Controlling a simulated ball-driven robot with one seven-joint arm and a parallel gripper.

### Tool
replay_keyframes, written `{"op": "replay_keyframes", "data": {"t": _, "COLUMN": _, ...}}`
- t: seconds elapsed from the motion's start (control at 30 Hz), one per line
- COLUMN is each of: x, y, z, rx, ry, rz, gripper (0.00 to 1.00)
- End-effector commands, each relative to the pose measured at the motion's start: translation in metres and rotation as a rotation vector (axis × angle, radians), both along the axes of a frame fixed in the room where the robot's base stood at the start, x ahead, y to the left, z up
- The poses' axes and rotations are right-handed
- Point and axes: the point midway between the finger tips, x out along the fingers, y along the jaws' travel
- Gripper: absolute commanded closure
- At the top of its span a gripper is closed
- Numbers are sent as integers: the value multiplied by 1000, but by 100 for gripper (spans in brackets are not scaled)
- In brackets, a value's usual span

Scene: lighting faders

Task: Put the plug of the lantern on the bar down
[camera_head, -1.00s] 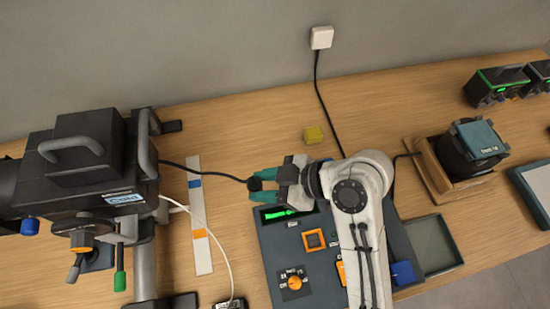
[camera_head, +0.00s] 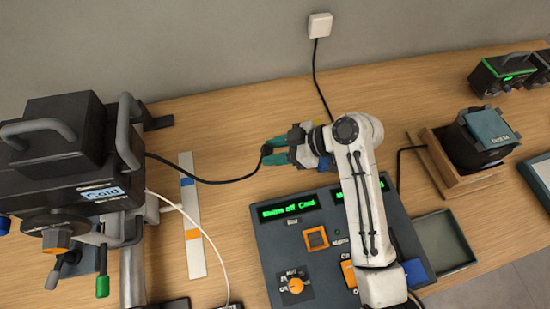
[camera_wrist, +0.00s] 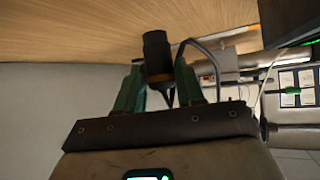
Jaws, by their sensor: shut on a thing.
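My gripper (camera_head: 279,152) is shut on a black plug (camera_head: 267,150) with a black cable. In the wrist view the plug (camera_wrist: 157,55) sits between the green fingers of my gripper (camera_wrist: 158,85), with an orange band near its base. The cable runs left from the plug to the large black lantern (camera_head: 60,150) on its stand at the left, labelled "Cold". The plug appears above the wooden table (camera_head: 235,105), behind the control panel; its exact height is hard to tell. I cannot tell which part is the bar.
A dark control panel (camera_head: 271,255) with green displays stands in front of my gripper. A white strip (camera_head: 194,230) with blue and orange marks lies left of it. A wooden holder with a black device (camera_head: 480,140) and an open tray (camera_head: 443,240) are at the right.

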Motion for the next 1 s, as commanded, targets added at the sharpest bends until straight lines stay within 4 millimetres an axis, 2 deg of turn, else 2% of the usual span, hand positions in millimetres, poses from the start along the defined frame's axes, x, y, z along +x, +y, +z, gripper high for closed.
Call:
{"op": "replay_keyframes", "data": {"t": 0.03, "x": -1, "y": 0, "z": -15, "rx": 0, "ry": 1, "rz": 0, "gripper": 99}}
{"op": "replay_keyframes", "data": {"t": 0.13, "x": -1, "y": 0, "z": -28, "rx": 0, "ry": 1, "rz": 0, "gripper": 99}}
{"op": "replay_keyframes", "data": {"t": 0.67, "x": -1, "y": 0, "z": -35, "rx": 0, "ry": 1, "rz": 1, "gripper": 99}}
{"op": "replay_keyframes", "data": {"t": 0.7, "x": -1, "y": 0, "z": -35, "rx": 0, "ry": 1, "rz": 0, "gripper": 62}}
{"op": "replay_keyframes", "data": {"t": 0.97, "x": -1, "y": 0, "z": -34, "rx": 0, "ry": 1, "rz": 0, "gripper": 37}}
{"op": "replay_keyframes", "data": {"t": 1.0, "x": -1, "y": 0, "z": -34, "rx": 0, "ry": 1, "rz": 0, "gripper": 37}}
